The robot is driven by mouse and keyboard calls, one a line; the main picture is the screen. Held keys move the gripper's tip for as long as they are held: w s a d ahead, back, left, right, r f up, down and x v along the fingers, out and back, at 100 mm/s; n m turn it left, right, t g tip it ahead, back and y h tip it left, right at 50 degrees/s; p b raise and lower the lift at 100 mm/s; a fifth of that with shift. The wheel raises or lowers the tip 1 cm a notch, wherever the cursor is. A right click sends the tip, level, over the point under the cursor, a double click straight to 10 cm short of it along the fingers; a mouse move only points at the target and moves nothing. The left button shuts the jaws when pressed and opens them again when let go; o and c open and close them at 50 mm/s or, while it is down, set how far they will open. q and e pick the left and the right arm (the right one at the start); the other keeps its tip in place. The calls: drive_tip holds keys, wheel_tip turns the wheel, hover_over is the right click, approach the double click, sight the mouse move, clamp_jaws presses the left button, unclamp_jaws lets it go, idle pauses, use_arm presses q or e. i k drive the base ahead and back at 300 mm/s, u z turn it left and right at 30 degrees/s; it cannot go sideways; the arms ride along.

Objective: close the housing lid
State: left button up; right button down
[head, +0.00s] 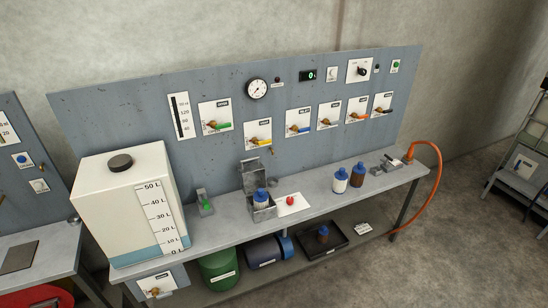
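Neither of my grippers is in view.
A white plate with a red button (290,201) lies right of the housing. A large white tank (120,200) stands on the left. Two blue-capped bottles (341,180) (357,175) stand further right. Valve panels line the backboard (120,115). An orange hose (438,180) hangs at the right end.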

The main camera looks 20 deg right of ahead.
sight(252, 176)
drive_tip(key=z, duration=0.55)
drive_tip(key=i, duration=0.6)
drive_tip(key=z, duration=0.5)
drive_tip(key=i, duration=0.8)
drive_tip(key=u, duration=0.85)
drive_tip(key=i, duration=0.45)
drive_tip(key=u, duration=0.45)
